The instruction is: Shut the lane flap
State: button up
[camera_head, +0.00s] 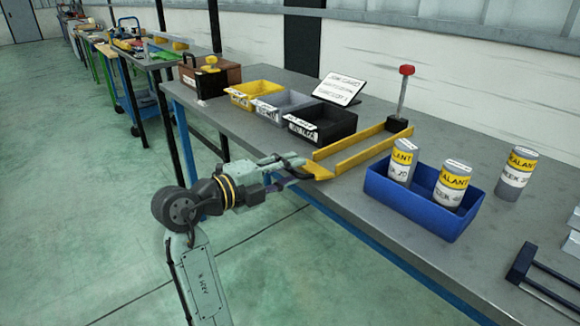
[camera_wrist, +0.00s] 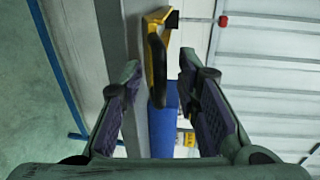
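The lane is a pair of low yellow rails (camera_head: 362,146) on the grey bench. A flat yellow piece (camera_head: 318,171), which looks like the flap, lies at its near end by the bench's front edge, outward from the rails. At the far end a lever with a red knob (camera_head: 407,70) stands on a black block; the knob also shows in the wrist view (camera_wrist: 223,20). My gripper (camera_head: 303,164) is beside the yellow piece at the bench edge. In the wrist view my gripper's fingers (camera_wrist: 158,86) are apart, with a yellow-and-dark part between them. Contact cannot be told.
A blue bin (camera_head: 415,206) with two sealant cans stands right of the lane, a third can (camera_head: 516,173) beyond it. A black bin (camera_head: 320,122), a grey bin (camera_head: 283,104) and a yellow bin (camera_head: 252,94) stand left. A sign (camera_head: 340,89) is behind.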

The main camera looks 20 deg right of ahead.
jog(key=shift+w+d, duration=0.1)
jog(key=shift+d, duration=0.15)
jog(key=shift+c, duration=0.5)
grip_shut()
dwell(0.4)
